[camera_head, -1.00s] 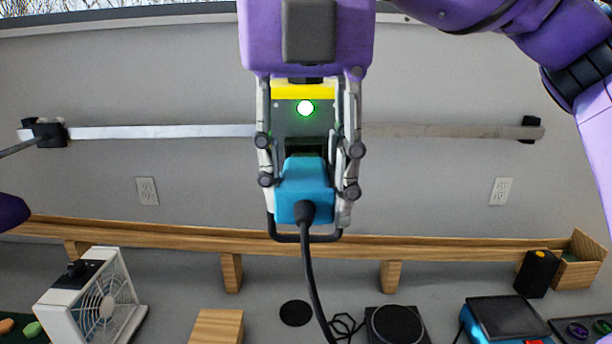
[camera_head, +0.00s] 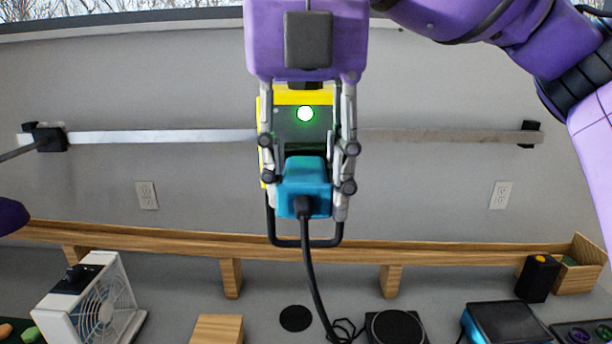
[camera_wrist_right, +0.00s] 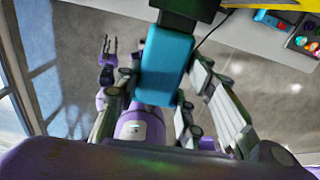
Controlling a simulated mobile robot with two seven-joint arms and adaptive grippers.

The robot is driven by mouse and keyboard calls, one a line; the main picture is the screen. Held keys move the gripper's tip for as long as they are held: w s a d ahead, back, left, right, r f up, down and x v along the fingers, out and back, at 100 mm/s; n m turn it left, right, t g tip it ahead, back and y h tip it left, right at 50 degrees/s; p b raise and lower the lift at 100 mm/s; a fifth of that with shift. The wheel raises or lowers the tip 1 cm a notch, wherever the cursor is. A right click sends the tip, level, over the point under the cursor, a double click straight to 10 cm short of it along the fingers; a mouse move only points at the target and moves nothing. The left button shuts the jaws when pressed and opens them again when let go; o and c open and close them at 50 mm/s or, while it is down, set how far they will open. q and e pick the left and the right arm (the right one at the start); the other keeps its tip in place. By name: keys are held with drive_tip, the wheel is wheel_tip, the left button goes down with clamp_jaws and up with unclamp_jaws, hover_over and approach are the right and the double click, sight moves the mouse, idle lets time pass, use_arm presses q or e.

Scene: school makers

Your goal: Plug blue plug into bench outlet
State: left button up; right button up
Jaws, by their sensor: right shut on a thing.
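The blue plug (camera_head: 303,190) is held between the fingers of my right gripper (camera_head: 307,185); its black cord hangs down. It also shows in the right wrist view (camera_wrist_right: 166,62), with a black part at its far end. Behind the gripper is a dark box with yellow edges (camera_head: 300,127) and a lit green light, apparently the bench outlet. The plug overlaps its lower part; its sockets are hidden, and I cannot tell whether the plug touches it. My left gripper (camera_wrist_right: 109,47) is small in the right wrist view, its fingers apart and empty.
A wooden ledge (camera_head: 130,235) runs along the wall. Below stand a white fan (camera_head: 95,305), a wooden block (camera_head: 218,328), a black round-topped device (camera_head: 394,327) and a blue device (camera_head: 505,322). White wall outlets (camera_head: 147,195) (camera_head: 501,195) are on either side.

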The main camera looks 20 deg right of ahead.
drive_tip(key=shift+w, duration=0.25)
drive_tip(key=o, duration=1.4)
drive_tip(key=shift+c, duration=0.2)
drive_tip(key=shift+d, duration=0.1)
